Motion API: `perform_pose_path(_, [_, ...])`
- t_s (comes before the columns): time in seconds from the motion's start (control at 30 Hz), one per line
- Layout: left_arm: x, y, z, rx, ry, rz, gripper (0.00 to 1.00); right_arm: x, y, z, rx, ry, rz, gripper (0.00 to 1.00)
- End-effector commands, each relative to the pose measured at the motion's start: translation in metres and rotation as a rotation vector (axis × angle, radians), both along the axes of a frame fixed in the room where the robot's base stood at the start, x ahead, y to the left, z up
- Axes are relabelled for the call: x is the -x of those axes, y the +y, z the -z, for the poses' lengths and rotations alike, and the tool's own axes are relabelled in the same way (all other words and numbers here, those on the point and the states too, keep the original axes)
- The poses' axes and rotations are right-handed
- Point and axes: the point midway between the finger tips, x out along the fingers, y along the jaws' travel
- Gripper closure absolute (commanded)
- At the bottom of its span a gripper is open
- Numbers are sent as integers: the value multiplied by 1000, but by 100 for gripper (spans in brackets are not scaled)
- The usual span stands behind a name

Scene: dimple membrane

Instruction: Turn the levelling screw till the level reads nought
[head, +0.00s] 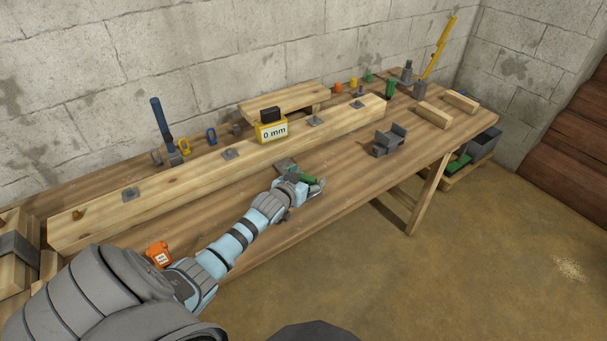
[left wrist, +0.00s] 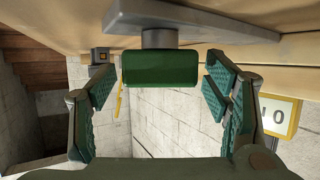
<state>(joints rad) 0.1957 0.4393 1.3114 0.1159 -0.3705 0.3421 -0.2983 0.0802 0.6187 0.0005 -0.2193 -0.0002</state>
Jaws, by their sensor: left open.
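The level is a yellow-framed display (head: 272,131) with a dark block on top; it stands by the long timber beam and reads "0 mm". In the left wrist view only part of the display (left wrist: 279,115) shows, with a 0 on it. The levelling screw appears as a green knob (left wrist: 160,68) on a short grey stem under a grey plate. My left gripper (left wrist: 158,105) is open, with one finger on each side of the knob and visible gaps between. In the head view the left gripper (head: 311,184) is at the bench's front, partly hiding the knob.
The long beam (head: 160,198) lies along the bench (head: 330,207) with several small grey plates on it. A grey bracket (head: 388,143) and wooden blocks (head: 434,115) sit to the right. An orange box (head: 158,254) is near my left arm. Clamps stand behind.

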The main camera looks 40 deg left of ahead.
Motion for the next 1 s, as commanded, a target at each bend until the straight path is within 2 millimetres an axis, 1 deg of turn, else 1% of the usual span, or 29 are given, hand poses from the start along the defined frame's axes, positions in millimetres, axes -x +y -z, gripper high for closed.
perform_pose_path(0.07, [7, -1, -2, -2, 2, 1, 30, 0, 0, 0, 0, 0, 0, 60])
perform_pose_path(0.17, [25, -6, -9, -5, 1, 3, 30, 0, 0, 0, 0, 1, 0, 60])
perform_pose_path(0.3, [62, -14, -24, -5, 3, 5, 30, 1, 0, 0, 0, 1, 0, 60])
perform_pose_path(0.4, [85, -20, -34, -3, 4, 4, 30, 1, 0, 0, 0, 1, 0, 60])
perform_pose_path(0.5, [100, -23, -41, -3, 3, 2, 30, 1, 0, 0, 0, 1, 0, 60])
perform_pose_path(0.63, [107, -25, -45, 0, 1, 0, 30, 1, 0, 0, 0, 1, 0, 60])
perform_pose_path(1.0, [107, -25, -45, 1, 1, 0, 30, 1, 0, 0, 0, 1, 0, 60])
